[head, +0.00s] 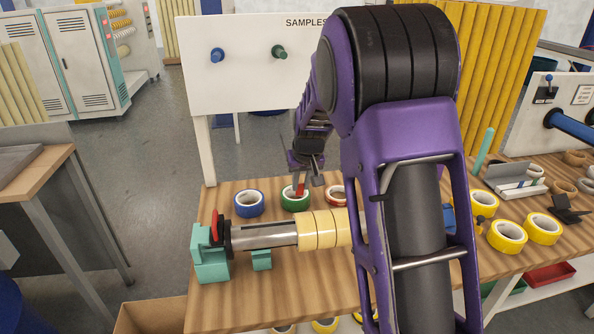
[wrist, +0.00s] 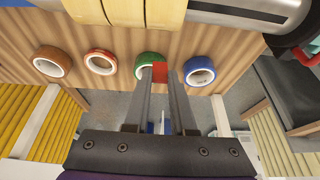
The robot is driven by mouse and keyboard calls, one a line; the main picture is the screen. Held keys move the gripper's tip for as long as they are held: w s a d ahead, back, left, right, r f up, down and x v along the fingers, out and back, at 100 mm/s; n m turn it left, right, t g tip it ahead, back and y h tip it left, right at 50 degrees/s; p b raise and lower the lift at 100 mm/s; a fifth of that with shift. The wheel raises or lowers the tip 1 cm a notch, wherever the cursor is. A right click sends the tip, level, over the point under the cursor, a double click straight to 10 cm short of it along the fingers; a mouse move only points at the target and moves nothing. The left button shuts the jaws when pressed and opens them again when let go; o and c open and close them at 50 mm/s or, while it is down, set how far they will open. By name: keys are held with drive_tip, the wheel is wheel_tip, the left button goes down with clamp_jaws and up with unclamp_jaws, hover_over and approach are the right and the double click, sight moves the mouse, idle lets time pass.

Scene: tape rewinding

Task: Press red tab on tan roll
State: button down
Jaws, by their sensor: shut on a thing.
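My gripper (head: 302,178) is shut on a small red tab (head: 300,190), which also shows between the fingertips in the wrist view (wrist: 160,73). The tab is over or beside a green roll (head: 295,203); I cannot tell if they touch. Several pale tan rolls (head: 318,229) sit side by side on a metal shaft (head: 265,236), in front of the green roll in the head view. They also show at the top of the wrist view (wrist: 124,12). A brown-tan roll (wrist: 52,61) lies on the bench; my arm hides it in the head view.
A blue roll (head: 249,204) and a red roll (head: 337,195) flank the green one on the wooden bench. Yellow rolls (head: 507,236) lie at right. A white sample board (head: 248,85) stands behind.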

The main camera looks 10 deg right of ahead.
drive_tip(key=shift+s+f+b, duration=1.2)
drive_tip(key=shift+s+f, duration=0.2)
drive_tip(key=shift+f, duration=0.1)
drive_tip(key=shift+s+f+b, duration=0.3)
drive_tip(key=shift+f, duration=0.05)
idle(0.6)
drive_tip(key=c, duration=0.7)
unclamp_jaws()
drive_tip(key=shift+s+r, duration=0.15)
drive_tip(key=shift+r, duration=0.4)
drive_tip(key=p+v, duration=0.1)
drive_tip(key=v, duration=1.5)
drive_tip(key=shift+s+r, duration=0.15)
